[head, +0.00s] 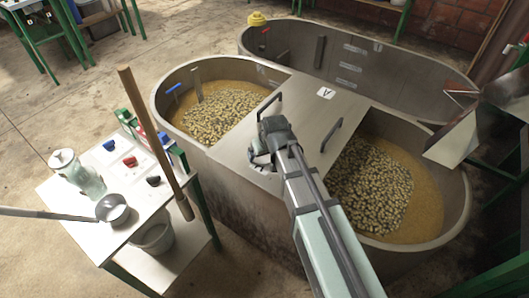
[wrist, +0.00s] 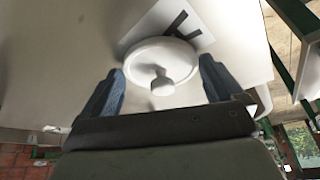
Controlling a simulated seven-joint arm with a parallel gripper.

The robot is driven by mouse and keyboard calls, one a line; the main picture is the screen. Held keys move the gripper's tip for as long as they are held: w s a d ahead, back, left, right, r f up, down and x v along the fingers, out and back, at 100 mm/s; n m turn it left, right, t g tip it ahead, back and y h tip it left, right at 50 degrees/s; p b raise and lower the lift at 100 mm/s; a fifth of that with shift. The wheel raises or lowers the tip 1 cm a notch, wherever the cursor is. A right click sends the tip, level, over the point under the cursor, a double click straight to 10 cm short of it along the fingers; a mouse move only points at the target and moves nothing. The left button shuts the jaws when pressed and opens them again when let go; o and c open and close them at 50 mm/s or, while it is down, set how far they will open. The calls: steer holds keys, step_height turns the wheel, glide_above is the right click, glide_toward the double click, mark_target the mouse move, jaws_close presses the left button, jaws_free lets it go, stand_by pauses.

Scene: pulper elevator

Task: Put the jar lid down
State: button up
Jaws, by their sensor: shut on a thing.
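The jar lid (wrist: 165,52) is a round white disc with a knob, seen in the wrist view between my two blue fingertips. My gripper (wrist: 161,76) is shut on its rim from both sides. In the head view my gripper (head: 262,158) is over the near-left part of the pale cover board (head: 232,150) across the tank, and mostly hides the lid. A white label with a black letter (wrist: 181,25) lies on the board, partly covered by the lid. I cannot tell whether the lid touches the board.
Two black handles (head: 331,134) stand up from the board, one close behind my gripper. Open tank bays of pale produce lie on both sides. A white table (head: 95,225) at left holds a glass jar (head: 80,174), a ladle and coloured items. A wooden pole (head: 152,135) rises beside it.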

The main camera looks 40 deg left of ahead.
steer(key=shift+f, duration=0.15)
steer(key=o, duration=0.6)
steer(key=shift+o, duration=0.2)
steer(key=v, duration=1.2)
steer(key=shift+a, duration=0.1)
